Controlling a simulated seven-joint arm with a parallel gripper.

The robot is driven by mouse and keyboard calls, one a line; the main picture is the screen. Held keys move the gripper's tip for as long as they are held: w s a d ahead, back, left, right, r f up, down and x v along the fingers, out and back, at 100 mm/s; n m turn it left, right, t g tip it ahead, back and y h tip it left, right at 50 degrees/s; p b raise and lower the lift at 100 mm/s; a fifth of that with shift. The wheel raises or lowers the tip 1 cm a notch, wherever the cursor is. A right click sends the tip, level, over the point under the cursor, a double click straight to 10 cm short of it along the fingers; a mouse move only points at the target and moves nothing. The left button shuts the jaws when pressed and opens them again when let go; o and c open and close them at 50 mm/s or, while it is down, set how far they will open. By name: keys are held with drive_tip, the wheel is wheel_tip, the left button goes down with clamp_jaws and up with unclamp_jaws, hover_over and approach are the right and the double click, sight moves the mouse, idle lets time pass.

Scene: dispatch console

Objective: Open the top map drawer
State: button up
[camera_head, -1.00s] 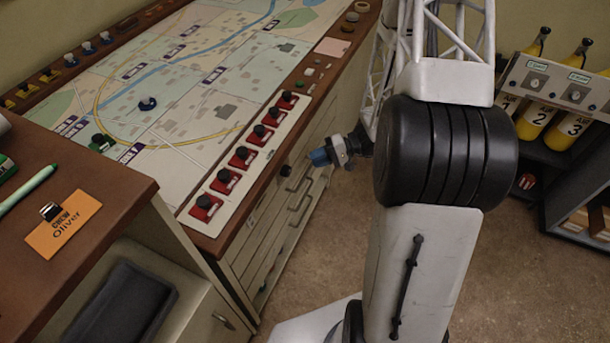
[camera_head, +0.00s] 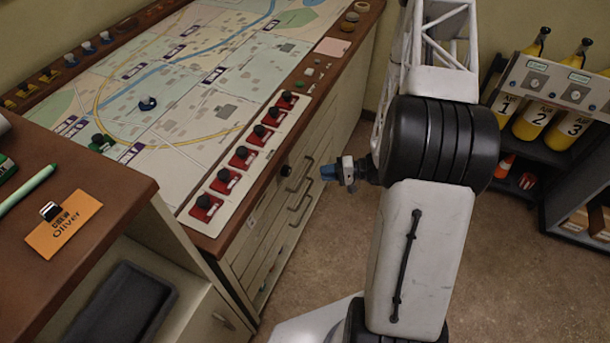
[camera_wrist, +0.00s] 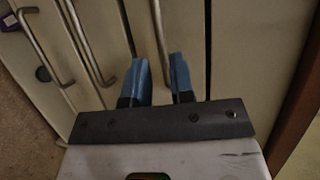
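The map drawers (camera_head: 262,240) are pale fronts under the map table's right edge, with bar handles (camera_head: 298,201). In the wrist view the drawer fronts appear turned sideways, with the wooden table edge (camera_wrist: 296,125) at the right. My gripper (camera_head: 328,173) has blue fingers and is in front of the upper drawers in the head view. In the wrist view my gripper (camera_wrist: 160,75) is open and empty, its fingers apart. The rightmost visible handle (camera_wrist: 158,30) lines up with the gap between them. I cannot tell how far it is from the fingertips.
The map table (camera_head: 190,85) carries a row of red switches (camera_head: 241,158) near its edge. A wooden desk (camera_head: 95,185) with an orange name card (camera_head: 63,224) stands at the lower left. A rack with yellow cylinders (camera_head: 565,131) is at the right. Floor between is clear.

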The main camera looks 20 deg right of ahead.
sight(305, 174)
drive_tip(key=shift+a, duration=0.1)
drive_tip(key=shift+x, duration=3.8)
clamp_jaws()
